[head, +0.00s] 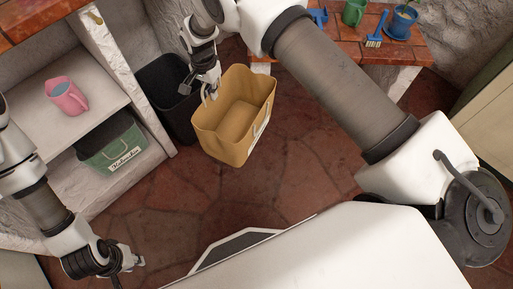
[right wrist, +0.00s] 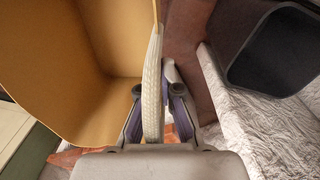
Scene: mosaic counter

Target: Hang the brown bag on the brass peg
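The brown bag (head: 231,128) hangs in the air in the middle of the head view, mouth up and slightly tilted. My right gripper (head: 211,88) is at its upper left rim. In the right wrist view the fingers close on the pale rope handle (right wrist: 152,88), with the bag's open inside (right wrist: 75,65) to the left. A small brass peg (head: 96,17) shows on the counter's edge at the upper left, apart from the bag. My left gripper (head: 133,262) is low at the left, away from the bag; its finger opening is unclear.
A black bin (head: 166,93) stands behind the bag, beside the white shelf (head: 93,105). A tiled counter (head: 345,50) at the top bears blue and green items. The floor below the bag is clear.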

